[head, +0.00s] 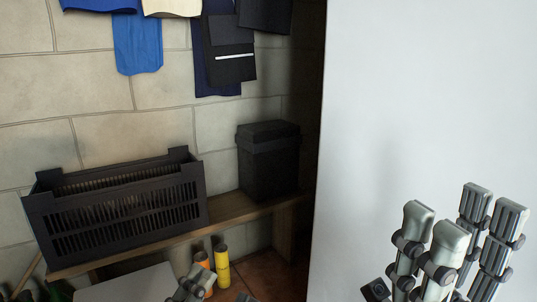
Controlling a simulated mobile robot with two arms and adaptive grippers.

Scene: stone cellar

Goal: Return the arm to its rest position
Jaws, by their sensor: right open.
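My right gripper (459,226) is at the lower right, in front of a large white surface. Its grey fingers point up and stand apart, with nothing between them. Its wrist and arm are cut off by the bottom edge. A small grey jointed part at the bottom centre looks like the tip of my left gripper (190,287). Most of it is out of the picture, and I cannot tell whether it is open or shut.
The white surface (400,100) fills the right side. A wooden bench (165,243) along the stone wall bears a black slatted crate (120,208) and a black lidded bin (269,165). Yellow (222,268) and orange (202,262) cylinders stand below. Clothes (138,45) hang above.

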